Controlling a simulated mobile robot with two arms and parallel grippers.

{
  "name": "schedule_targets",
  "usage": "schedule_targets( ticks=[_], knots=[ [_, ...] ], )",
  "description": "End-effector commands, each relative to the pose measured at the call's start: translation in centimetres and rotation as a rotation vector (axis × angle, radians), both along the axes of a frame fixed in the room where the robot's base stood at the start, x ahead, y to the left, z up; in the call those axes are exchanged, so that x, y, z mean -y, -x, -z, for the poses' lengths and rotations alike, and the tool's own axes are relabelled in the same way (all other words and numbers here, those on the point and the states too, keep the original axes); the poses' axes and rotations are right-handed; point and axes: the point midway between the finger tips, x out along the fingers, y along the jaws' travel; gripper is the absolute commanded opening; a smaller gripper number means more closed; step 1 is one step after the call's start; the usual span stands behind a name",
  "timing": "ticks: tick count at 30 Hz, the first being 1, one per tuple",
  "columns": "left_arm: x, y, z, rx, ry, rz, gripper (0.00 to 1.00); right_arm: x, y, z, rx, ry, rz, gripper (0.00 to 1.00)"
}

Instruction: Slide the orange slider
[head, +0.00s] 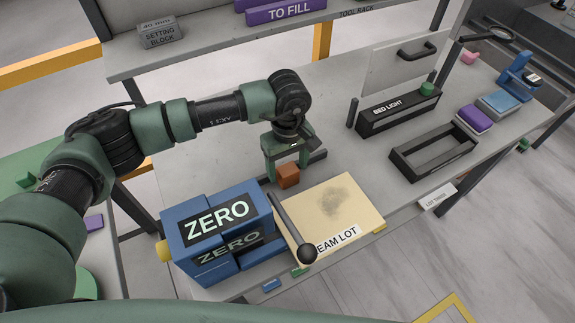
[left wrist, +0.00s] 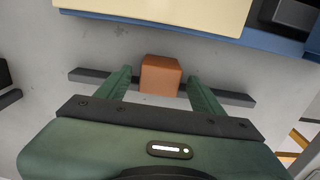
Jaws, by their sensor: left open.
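The orange slider (head: 288,175) is a small orange-brown block on the grey slab, behind the cream board. In the left wrist view the slider (left wrist: 160,75) sits at the middle of a dark straight rail (left wrist: 235,98) that shows on both sides of it. My left gripper (head: 286,163) is open, pointing down at the slider. In the left wrist view the green fingers of the left gripper (left wrist: 160,83) stand on either side of the slider, with a visible gap at each side. Whether the fingertips reach down beside it is hard to tell. My right gripper is not in view.
A blue box marked ZERO (head: 217,220) stands left of the cream board (head: 335,205), where a dark ball-ended lever (head: 290,225) lies across the edge. A black BED LIGHT box (head: 400,108) and black open frame (head: 432,150) stand right. A shelf (head: 240,40) runs behind.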

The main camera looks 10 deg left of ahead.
Motion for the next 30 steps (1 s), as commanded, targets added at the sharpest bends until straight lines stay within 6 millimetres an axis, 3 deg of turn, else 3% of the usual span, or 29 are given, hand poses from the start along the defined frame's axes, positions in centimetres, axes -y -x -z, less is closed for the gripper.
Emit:
schedule_targets(
  ticks=[5, 18, 30],
  knots=[
    [0.0, -0.1, -0.8, 0.002, 0.002, 0.000, 0.67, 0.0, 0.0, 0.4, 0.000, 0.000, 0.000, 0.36],
    [0.0, -0.1, -7.2, 0.002, 0.001, 0.000, 0.67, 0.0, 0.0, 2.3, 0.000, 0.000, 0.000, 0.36],
    [0.0, 0.0, -7.8, 0.000, 0.000, 0.000, 0.67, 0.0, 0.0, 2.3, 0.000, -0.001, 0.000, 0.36]
  ],
)
